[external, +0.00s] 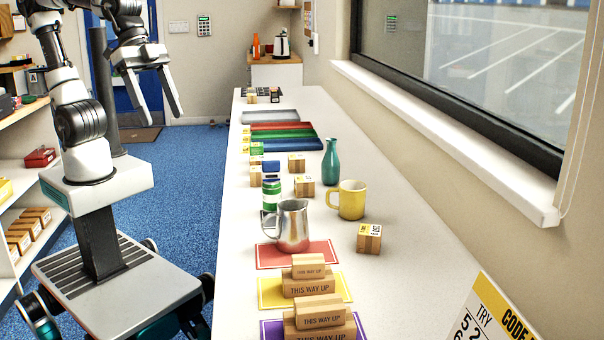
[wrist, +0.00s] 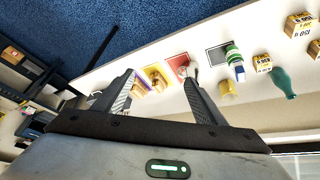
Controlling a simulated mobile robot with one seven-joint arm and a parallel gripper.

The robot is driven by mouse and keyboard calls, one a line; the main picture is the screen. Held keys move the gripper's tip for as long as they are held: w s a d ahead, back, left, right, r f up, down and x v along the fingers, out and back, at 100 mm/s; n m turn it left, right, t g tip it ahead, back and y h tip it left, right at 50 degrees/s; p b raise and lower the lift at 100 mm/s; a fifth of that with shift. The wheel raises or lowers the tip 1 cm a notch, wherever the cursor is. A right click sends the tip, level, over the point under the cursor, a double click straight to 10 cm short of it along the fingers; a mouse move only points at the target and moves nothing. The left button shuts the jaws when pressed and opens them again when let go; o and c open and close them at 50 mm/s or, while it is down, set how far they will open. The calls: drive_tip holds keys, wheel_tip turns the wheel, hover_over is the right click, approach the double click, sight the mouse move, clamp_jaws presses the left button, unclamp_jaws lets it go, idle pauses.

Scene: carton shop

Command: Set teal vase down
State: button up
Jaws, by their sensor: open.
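The teal vase (external: 331,161) stands upright on the long white counter (external: 400,290), behind the yellow mug and towards the window side. It also shows in the wrist view (wrist: 283,83), right of my gripper and apart from it. My gripper (external: 160,106) is raised over the blue floor, left of the counter. Its two fingers are spread with nothing between them. The wrist view also shows the open fingers (wrist: 160,92), with the counter seen beyond them.
Near the vase stand a yellow mug (external: 352,200), a metal pitcher (external: 292,226), a green-and-white can (external: 271,193) and several small cartons (external: 369,238). Coloured trays (external: 283,130) lie farther back. Wooden blocks (external: 308,281) stand on coloured mats in front. The counter's front right is mostly clear.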

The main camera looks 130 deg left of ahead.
drive_tip(key=s+d+f+m, duration=0.1)
drive_tip(key=s+d+f, duration=0.2)
drive_tip(key=s+d, duration=0.2)
drive_tip(key=shift+s+d+m, duration=0.2)
drive_tip(key=shift+s+m, duration=0.2)
drive_tip(key=shift+s, duration=0.55)
wheel_tip(320, 180, up, 9)
drive_tip(key=p, duration=0.9)
